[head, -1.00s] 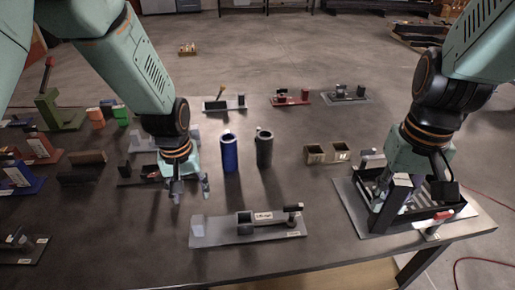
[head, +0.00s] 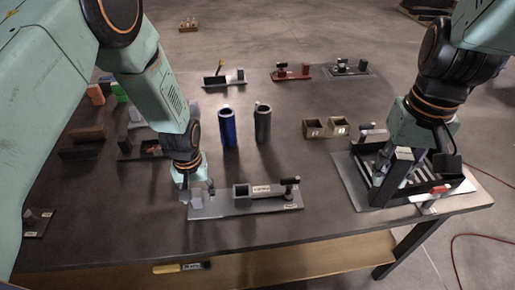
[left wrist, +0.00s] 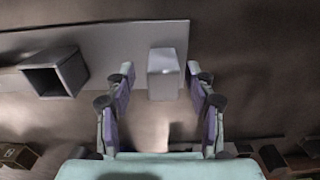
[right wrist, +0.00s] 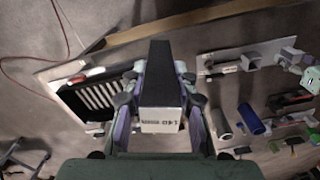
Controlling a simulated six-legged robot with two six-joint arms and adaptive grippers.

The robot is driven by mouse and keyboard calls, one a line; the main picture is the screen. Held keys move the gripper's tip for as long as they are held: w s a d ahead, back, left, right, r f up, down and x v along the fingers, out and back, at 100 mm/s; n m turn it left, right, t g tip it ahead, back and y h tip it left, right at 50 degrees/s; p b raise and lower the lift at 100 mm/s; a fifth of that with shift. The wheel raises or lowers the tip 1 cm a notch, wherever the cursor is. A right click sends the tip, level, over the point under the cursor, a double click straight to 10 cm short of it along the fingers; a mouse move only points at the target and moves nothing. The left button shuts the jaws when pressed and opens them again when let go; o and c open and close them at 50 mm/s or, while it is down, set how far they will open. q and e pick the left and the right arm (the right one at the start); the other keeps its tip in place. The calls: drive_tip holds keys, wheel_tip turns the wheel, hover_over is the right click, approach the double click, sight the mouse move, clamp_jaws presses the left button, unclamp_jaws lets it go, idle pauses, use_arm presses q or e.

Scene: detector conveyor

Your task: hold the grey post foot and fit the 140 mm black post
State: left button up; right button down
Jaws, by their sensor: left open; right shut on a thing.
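The grey post foot is a long grey plate (head: 225,209) at the table's front edge, with a light block (left wrist: 163,75) at its left end and an open square socket (left wrist: 58,78) along it. My left gripper (head: 197,190) is open at the light block; in the left wrist view its fingertips (left wrist: 161,80) stand either side with gaps. My right gripper (right wrist: 160,88) is shut on the black post (right wrist: 160,70), whose near end has a white label reading about 140 mm. In the head view the right gripper (head: 405,165) is over the slotted black tray, and the post's lower end is hard to make out.
The slotted black tray (head: 460,195) stands on a grey board at the right table edge. Small fixtures line the back. A yellow-handled tool (head: 180,267) lies below the front edge.

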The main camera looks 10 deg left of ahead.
use_arm(q)
drive_tip(key=shift+a+f, duration=0.35)
drive_tip(key=shift+f, duration=0.15)
drive_tip(key=shift+w+d, duration=0.1)
drive_tip(key=shift+d, duration=0.2)
drive_tip(key=shift+c, duration=0.9)
drive_tip(key=shift+a, duration=0.2)
drive_tip(key=c, duration=0.6)
drive_tip(key=shift+d, duration=0.15)
clamp_jaws()
